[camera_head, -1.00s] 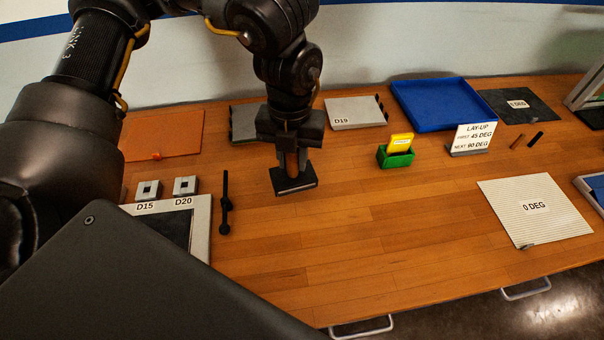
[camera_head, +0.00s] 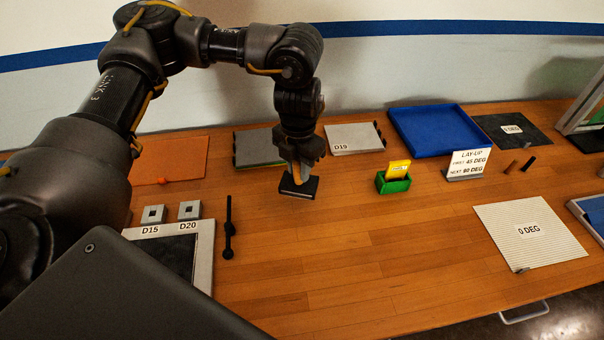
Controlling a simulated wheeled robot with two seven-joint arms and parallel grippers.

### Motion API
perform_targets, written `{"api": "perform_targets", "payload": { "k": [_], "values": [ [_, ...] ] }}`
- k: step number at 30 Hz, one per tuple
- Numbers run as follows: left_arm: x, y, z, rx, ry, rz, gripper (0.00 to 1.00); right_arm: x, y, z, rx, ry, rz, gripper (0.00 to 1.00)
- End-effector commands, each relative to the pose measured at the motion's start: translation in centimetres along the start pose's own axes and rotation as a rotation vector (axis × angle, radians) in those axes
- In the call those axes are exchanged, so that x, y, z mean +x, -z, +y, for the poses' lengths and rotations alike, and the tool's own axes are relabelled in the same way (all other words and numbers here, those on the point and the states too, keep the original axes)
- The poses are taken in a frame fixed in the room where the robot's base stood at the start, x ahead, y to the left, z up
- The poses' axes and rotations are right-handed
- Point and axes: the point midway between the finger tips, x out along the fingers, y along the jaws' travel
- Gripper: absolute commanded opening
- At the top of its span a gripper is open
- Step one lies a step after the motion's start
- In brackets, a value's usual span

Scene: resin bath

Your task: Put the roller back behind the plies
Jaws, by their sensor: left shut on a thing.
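My left gripper (camera_head: 303,165) is shut on a tool with a tan handle and a dark block-like end (camera_head: 298,188). It holds the tool over the bench, in front of the D19 plate; whether the tool touches the wood is unclear. I cannot tell for sure that this tool is the roller. A pale ribbed ply marked 0 DEG (camera_head: 503,222) lies at the right front. A dark ply (camera_head: 490,125) with a white label lies at the back right. My right gripper is not in view.
A green box (camera_head: 394,185) with a yellow card, a blue tray (camera_head: 440,145) and a LAY-UP sign (camera_head: 468,164) stand to the right. A brown stick (camera_head: 511,167) and a black stick (camera_head: 528,164) lie near the sign. A black rod (camera_head: 229,228) lies left. The middle front is clear.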

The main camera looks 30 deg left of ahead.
Motion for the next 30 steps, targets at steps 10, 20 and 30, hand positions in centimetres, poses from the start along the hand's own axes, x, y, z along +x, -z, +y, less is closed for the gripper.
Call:
{"api": "perform_targets", "payload": {
  "k": [10, 20, 30],
  "values": [
    [4.4, -3.0, 1.6, 0.002, 0.001, 0.002, 0.00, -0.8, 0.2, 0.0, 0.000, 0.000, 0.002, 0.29],
    [6.4, -3.4, 1.9, 0.001, 0.002, 0.007, 0.00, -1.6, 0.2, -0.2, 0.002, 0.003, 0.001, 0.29],
    [8.2, -3.5, 2.0, 0.003, 0.000, 0.003, 0.00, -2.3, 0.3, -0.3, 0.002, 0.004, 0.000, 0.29]
  ]
}}
